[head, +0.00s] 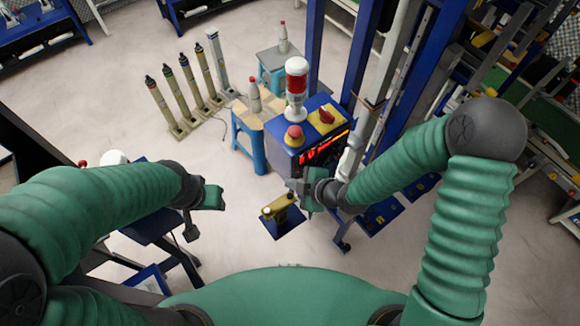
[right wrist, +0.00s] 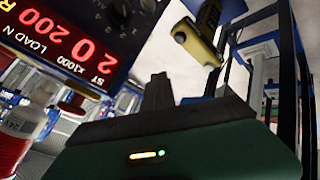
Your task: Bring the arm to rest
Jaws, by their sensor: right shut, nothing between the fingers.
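My right arm is green and ribbed, and it bends in from the right in the head view. Its gripper (head: 297,187) is shut and empty in front of the blue control box (head: 285,139). The gap between them is hard to judge. In the right wrist view the dark fingers (right wrist: 158,92) are together with nothing between them. My left arm comes in from the left, and its gripper (head: 212,197) hangs over the floor left of the box. Its fingers are too unclear to tell open from shut.
A blue stool (head: 248,140) stands behind. Blue posts (head: 364,55) rise at right. Floor lies open at left centre.

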